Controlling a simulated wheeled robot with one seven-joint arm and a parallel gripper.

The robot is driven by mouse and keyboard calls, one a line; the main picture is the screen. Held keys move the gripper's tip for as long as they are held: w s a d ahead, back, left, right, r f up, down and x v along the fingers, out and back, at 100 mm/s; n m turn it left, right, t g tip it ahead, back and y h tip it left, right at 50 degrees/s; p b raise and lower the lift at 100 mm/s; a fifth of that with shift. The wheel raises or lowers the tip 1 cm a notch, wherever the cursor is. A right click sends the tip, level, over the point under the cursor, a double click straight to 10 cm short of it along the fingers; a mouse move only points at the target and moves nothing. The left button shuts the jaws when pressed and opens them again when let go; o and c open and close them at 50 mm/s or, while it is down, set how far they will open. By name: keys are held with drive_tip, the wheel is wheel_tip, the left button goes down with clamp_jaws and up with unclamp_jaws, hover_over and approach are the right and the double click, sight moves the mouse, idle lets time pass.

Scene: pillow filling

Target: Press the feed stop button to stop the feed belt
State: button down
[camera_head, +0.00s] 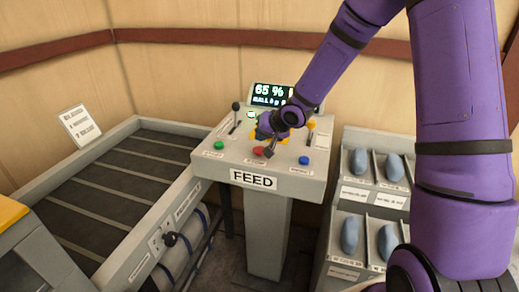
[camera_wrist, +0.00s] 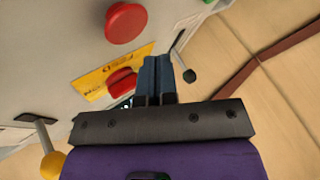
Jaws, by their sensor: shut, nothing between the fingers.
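The feed console (camera_head: 210,165) stands in the middle of the head view with a FEED sign (camera_head: 253,180) on its front. A front red button (camera_head: 259,151) sits on its sloped top; it is large in the wrist view (camera_wrist: 125,22). A second red button (camera_wrist: 122,82) sits on a yellow plate (camera_wrist: 92,85) behind it; my gripper hides this button in the head view. The labels are too small to read surely. My gripper (camera_wrist: 155,60) is shut and empty, its blue fingers beside the yellow plate, just right of the second red button in the wrist view. Contact cannot be told.
A green button (camera_head: 219,145) and a blue button (camera_head: 304,160) flank the front red one. A black-knobbed lever (camera_head: 236,106) and a yellow-knobbed lever (camera_head: 311,125) stand nearby. A display (camera_head: 270,95) reads 65 %. A belt (camera_head: 130,175) lies left, bins (camera_head: 350,245) right.

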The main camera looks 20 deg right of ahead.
sight(261, 148)
drive_tip(key=shift+f, duration=0.6)
drive_tip(key=shift+f, duration=0.1)
idle(1.6)
drive_tip(key=shift+f, duration=0.3)
drive_tip(key=shift+f, duration=0.5)
idle(0.8)
drive_tip(key=shift+r, duration=0.95)
drive_tip(key=shift+r, duration=2.5)
